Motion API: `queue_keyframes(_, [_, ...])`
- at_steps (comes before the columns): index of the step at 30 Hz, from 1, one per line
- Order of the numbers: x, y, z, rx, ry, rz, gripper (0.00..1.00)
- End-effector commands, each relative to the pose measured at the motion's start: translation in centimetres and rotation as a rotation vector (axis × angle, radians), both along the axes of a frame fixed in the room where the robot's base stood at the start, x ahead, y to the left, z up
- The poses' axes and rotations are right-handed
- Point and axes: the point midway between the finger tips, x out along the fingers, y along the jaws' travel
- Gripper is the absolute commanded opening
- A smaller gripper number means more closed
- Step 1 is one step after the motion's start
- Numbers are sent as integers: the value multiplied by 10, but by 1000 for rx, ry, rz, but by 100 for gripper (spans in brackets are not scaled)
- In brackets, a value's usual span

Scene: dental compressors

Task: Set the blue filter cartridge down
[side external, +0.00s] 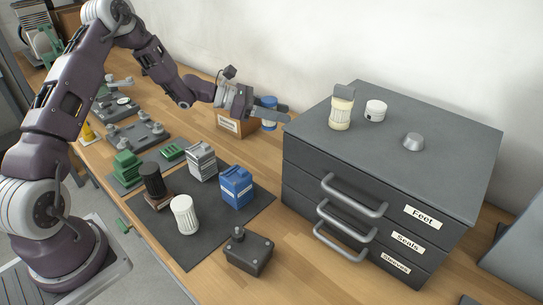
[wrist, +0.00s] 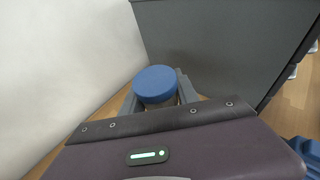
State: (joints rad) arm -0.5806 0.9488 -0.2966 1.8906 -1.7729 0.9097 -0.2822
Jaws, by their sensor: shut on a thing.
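The blue filter cartridge (side external: 269,105) is between the fingers of my gripper (side external: 268,112), at the back of the bench by the drawer unit's left side. In the wrist view its round blue cap (wrist: 155,84) shows between the two grey fingers of my gripper (wrist: 157,92). My gripper is shut on the cartridge. The cartridge appears upright.
A wooden box (side external: 232,126) with a label stands just left of the cartridge. The dark drawer unit (side external: 460,150) is to the right, with a cream cartridge (side external: 341,112), a white jar (side external: 376,111) and a grey knob (side external: 413,141) on top. Several parts stand on the dark mat (side external: 215,222).

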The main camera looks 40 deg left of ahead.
Motion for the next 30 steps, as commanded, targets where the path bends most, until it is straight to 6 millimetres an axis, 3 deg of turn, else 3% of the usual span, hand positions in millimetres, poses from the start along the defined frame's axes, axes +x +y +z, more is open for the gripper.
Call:
queue_keyframes(3, [3, -17, -12, -1, -6, 1, 0])
queue_keyframes(9, [4, -17, -57, 0, -7, 3, 0])
queue_keyframes(18, [4, -18, -102, -1, -9, 2, 0])
queue_keyframes(29, [4, -17, -107, 1, -11, 2, 0])
queue_keyframes(30, [4, -17, -107, 2, -10, 2, 40])
